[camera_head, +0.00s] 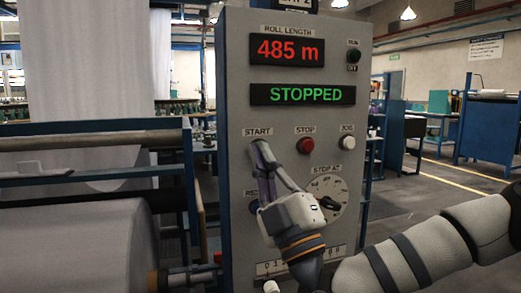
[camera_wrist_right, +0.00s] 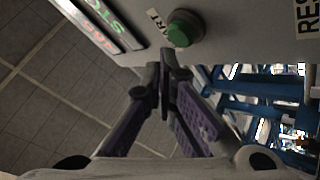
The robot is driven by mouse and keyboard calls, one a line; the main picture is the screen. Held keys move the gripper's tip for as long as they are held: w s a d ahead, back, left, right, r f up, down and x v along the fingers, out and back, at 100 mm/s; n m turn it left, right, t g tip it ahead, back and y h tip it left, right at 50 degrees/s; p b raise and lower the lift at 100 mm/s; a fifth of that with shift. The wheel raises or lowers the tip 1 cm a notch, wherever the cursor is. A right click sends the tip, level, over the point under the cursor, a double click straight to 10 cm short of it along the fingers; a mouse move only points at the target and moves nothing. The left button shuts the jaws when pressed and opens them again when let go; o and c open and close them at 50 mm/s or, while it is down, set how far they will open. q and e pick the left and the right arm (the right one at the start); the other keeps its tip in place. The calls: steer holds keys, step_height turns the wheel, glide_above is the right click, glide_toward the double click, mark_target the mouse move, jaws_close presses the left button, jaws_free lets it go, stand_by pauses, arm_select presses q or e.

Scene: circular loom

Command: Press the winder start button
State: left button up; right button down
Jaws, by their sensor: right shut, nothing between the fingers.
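The grey control panel (camera_head: 238,110) stands upright in the middle of the head view. Its START label (camera_head: 257,132) has my right gripper (camera_head: 260,150) right below it, and the fingertips hide the button there. In the right wrist view the round green start button (camera_wrist_right: 184,28) shows clear on the panel. My right gripper (camera_wrist_right: 165,58) is shut and empty, its tips just short of the button in that picture. I cannot tell whether they touch it. The display (camera_head: 303,95) reads STOPPED in green. My left gripper is not in view.
A red STOP button (camera_head: 305,145) and a white JOG button (camera_head: 347,142) sit right of START. A STOP AT dial (camera_head: 328,196) is below. The red roll length display (camera_head: 287,50) reads 485 m. A large white roll (camera_head: 70,250) fills the lower left.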

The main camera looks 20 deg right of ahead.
steer(key=shift+w, duration=0.1)
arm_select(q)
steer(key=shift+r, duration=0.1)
arm_select(e)
steer(key=shift+w, duration=0.35)
steer(key=shift+w, duration=0.45)
stand_by(0.6)
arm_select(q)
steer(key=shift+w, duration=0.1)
arm_select(e)
steer(key=shift+s+r, duration=0.1)
arm_select(q)
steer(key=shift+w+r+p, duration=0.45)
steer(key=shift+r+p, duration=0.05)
steer(key=shift+p, duration=0.05)
arm_select(e)
steer(key=shift+s, duration=0.8)
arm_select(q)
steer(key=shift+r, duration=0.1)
